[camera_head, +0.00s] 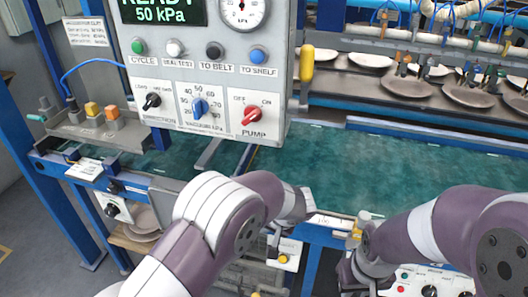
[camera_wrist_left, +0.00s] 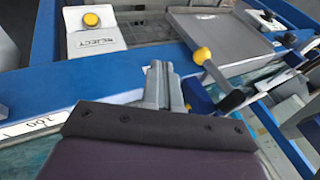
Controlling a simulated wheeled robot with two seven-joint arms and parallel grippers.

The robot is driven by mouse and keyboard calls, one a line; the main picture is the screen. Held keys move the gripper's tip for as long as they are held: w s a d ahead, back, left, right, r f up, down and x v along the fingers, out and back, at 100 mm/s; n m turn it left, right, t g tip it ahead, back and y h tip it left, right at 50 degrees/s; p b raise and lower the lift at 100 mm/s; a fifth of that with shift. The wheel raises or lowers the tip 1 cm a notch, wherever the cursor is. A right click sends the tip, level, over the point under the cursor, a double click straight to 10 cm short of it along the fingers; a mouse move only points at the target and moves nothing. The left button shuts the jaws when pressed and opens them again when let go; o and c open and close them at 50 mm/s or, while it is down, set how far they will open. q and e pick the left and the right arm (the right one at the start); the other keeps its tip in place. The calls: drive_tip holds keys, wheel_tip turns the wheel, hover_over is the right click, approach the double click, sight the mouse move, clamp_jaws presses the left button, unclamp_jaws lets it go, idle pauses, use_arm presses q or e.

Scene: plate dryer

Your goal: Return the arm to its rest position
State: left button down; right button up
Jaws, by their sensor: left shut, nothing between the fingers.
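My left arm (camera_head: 235,205) comes in from the left below the control panel, purple and white, with its end over the front edge of the green belt. The left gripper (camera_wrist_left: 160,82) shows in the left wrist view with its grey fingers together and nothing between them. In the head view its fingers are hard to make out. My right arm (camera_head: 425,235) is bent at the right, and its wrist is low near the front edge. The right gripper (camera_head: 352,262) is partly hidden by its own arm, and its fingers are too unclear to read.
The control panel (camera_head: 205,80) hangs at upper middle, close above the left arm. The green belt (camera_head: 330,165) runs across behind the arms. The yellow REJECT button (camera_wrist_left: 91,19) and a tray (camera_wrist_left: 225,40) lie beyond the left gripper.

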use_arm(q)
drive_tip(key=s+f+m+g+h, duration=0.1)
drive_tip(key=s+f+m+g, duration=0.15)
drive_tip(key=s, duration=0.25)
drive_tip(key=s+a+r+n+h+p, duration=0.3)
drive_tip(key=s+a+r+n+p, duration=0.3)
drive_tip(key=s+a+r, duration=0.9)
drive_tip(key=a+g+p, duration=0.1)
drive_tip(key=a, duration=0.2)
drive_tip(key=shift+s+r+p, duration=0.2)
drive_tip(key=shift+r+p, duration=0.15)
